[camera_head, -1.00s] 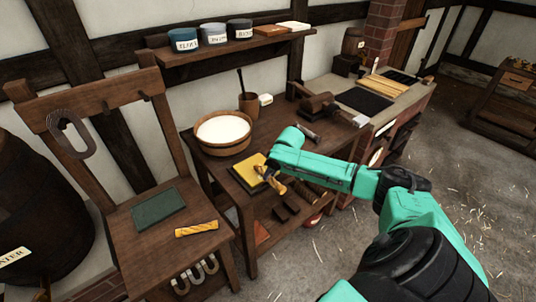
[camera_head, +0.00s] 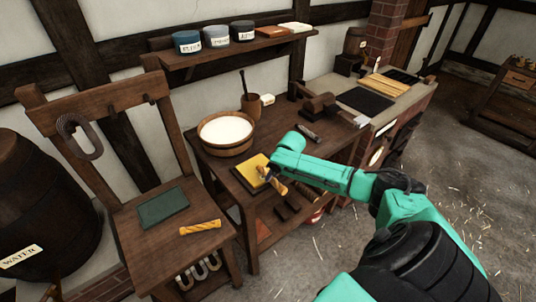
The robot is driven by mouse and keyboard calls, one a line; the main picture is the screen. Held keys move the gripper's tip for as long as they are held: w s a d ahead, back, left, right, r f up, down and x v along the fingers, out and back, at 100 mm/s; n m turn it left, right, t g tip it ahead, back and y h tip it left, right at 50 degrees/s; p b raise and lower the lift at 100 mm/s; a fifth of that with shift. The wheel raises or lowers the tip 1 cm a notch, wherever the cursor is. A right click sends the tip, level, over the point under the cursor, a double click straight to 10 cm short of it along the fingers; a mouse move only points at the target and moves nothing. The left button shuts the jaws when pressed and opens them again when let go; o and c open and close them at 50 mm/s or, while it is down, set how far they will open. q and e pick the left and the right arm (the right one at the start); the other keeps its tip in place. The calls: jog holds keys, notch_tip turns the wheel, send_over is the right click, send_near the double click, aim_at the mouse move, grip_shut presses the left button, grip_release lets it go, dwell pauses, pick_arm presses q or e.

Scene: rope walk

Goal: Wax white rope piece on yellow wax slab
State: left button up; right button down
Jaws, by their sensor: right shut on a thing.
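The yellow wax slab (camera_head: 247,176) lies on a dark board at the front left of the wooden bench. My right gripper (camera_head: 266,177) reaches in from the right and is shut on a short, pale golden rope piece (camera_head: 278,187). The piece is at the slab's right edge, with one end towards the front. Whether it touches the slab I cannot tell, and the fingers hide part of it. My left gripper is not in view.
A wooden tub (camera_head: 226,134) of white stuff stands behind the slab. A wooden mallet (camera_head: 320,105) lies at the back right. A chair-like stand (camera_head: 140,235) at left carries a green pad (camera_head: 163,207) and a yellow rope piece (camera_head: 200,227). A shelf (camera_head: 240,48) hangs above.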

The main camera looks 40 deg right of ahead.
jog(key=shift+w+r+p, duration=0.2)
jog(key=shift+r+p, duration=0.05)
jog(key=shift+p, duration=0.1)
jog(key=shift+w+r+p, duration=0.1)
jog(key=shift+r+p, duration=0.65)
jog(key=shift+r, duration=0.1)
jog(key=shift+p+v, duration=1)
jog(key=shift+v, duration=0.15)
jog(key=shift+w+r+p, duration=0.3)
jog(key=shift+r+p, duration=0.3)
jog(key=shift+r, duration=0.05)
jog(key=shift+w+r, duration=0.15)
jog(key=shift+r, duration=0.25)
jog(key=shift+v, duration=0.85)
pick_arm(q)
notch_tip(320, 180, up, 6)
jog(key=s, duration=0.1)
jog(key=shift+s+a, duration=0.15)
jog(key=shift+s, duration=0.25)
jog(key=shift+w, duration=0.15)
pick_arm(e)
jog(key=shift+w+f, duration=0.1)
jog(key=shift+w, duration=0.05)
